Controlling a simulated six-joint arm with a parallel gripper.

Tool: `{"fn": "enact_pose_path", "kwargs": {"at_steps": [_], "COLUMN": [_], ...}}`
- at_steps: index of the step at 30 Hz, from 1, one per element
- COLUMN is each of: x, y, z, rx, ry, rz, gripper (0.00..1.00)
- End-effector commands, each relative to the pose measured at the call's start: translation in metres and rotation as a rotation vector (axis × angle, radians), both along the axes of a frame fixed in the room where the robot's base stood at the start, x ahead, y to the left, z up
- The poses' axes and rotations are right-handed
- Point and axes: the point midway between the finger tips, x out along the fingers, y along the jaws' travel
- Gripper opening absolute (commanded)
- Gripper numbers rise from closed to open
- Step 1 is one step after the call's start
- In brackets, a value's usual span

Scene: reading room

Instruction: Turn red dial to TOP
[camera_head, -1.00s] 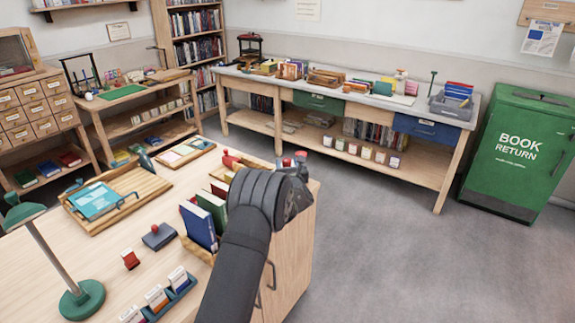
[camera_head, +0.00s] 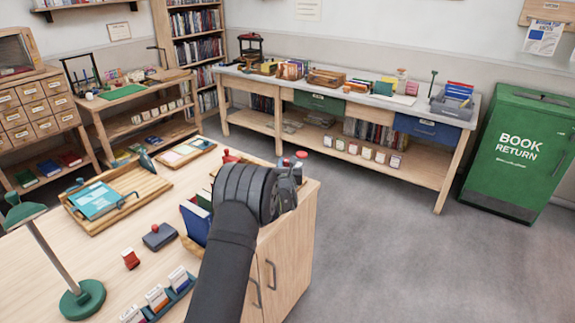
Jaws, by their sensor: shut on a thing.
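My arm reaches from the bottom over the near wooden desk (camera_head: 292,226), to its right end. My gripper (camera_head: 287,191) is at the end of the dark wrist, by the desk's right corner. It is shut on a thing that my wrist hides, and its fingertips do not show. I cannot make out the red dial or its marks; my arm covers part of the desk top. Two small red-topped things (camera_head: 300,156) stand just behind my gripper. Another red thing (camera_head: 229,157) is left of my wrist.
Upright books (camera_head: 193,222) stand close left of my arm. A stamp pad (camera_head: 159,236), a wooden tray (camera_head: 150,185), card holders (camera_head: 180,279) and a green lamp (camera_head: 82,299) are farther left. Open floor (camera_head: 385,255) lies to the right, before a green book return bin (camera_head: 515,155).

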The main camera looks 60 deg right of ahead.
Motion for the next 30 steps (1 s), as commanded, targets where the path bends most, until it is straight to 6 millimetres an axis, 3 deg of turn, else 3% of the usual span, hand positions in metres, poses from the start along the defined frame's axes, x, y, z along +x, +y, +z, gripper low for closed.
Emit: {"fn": "enact_pose_path", "kwargs": {"at_steps": [16, 17, 20, 30], "x": [0.0009, 0.0009, 0.0008, -0.0004], "y": [0.0005, 0.0005, 0.0005, 0.0023], "z": [0.0021, 0.0021, 0.0019, 0.0009], "rx": [0.0, 0.0, 0.0, 0.002], "ry": [0.0, 0.0, 0.0, 0.001], "rz": [-0.053, -0.053, -0.053, -0.053], "gripper": [0.07, 0.32, 0.51, 0.52]}}
